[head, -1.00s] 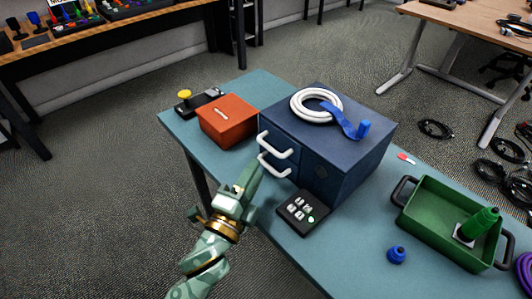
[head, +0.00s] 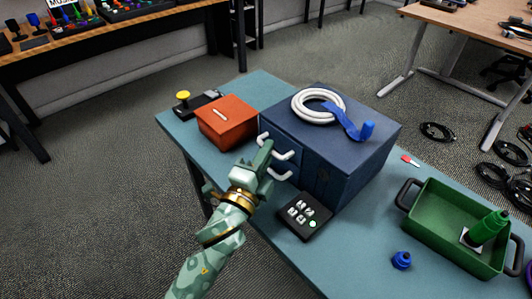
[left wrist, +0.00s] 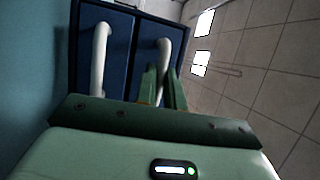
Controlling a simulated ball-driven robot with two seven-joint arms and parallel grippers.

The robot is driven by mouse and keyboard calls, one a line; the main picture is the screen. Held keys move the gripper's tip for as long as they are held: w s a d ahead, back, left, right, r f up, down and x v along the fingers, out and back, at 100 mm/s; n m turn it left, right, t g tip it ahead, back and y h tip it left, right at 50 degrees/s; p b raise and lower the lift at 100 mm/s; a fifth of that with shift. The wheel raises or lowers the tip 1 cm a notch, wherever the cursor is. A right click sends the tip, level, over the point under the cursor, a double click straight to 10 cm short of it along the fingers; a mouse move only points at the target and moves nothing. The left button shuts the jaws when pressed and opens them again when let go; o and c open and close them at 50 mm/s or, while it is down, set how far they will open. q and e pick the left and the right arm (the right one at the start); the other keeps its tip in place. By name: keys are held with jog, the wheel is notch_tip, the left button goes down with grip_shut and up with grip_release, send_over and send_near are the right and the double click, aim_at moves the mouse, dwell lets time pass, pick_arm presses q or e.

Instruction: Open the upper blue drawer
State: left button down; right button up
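The blue drawer cabinet (head: 352,160) stands on the teal table with two white handles on its front. The upper drawer's handle (head: 281,153) is partly hidden by my left gripper (head: 265,150), which is right at it. In the left wrist view, turned sideways, the upper handle (left wrist: 164,52) lines up with the gap between the fingers (left wrist: 163,88). The fingers look parted, and I cannot tell whether they touch the handle. The lower handle (left wrist: 99,55) is clear of them. Both drawers look closed. My right gripper is not in view.
A blue plug (head: 401,260) lies near the tray.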

pick_arm(q)
jog(key=s+a+p, duration=0.5)
jog(key=s+a, duration=0.5)
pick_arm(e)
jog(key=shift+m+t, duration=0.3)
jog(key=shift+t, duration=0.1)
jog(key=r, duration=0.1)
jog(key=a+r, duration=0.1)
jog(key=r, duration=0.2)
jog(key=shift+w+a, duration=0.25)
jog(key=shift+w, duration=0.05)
pick_arm(q)
jog(key=shift+s+a, duration=0.1)
jog(key=c, duration=1.5)
grip_release()
jog(key=p+v, duration=0.2)
jog(key=v, duration=1.4)
jog(key=shift+s+a, duration=0.15)
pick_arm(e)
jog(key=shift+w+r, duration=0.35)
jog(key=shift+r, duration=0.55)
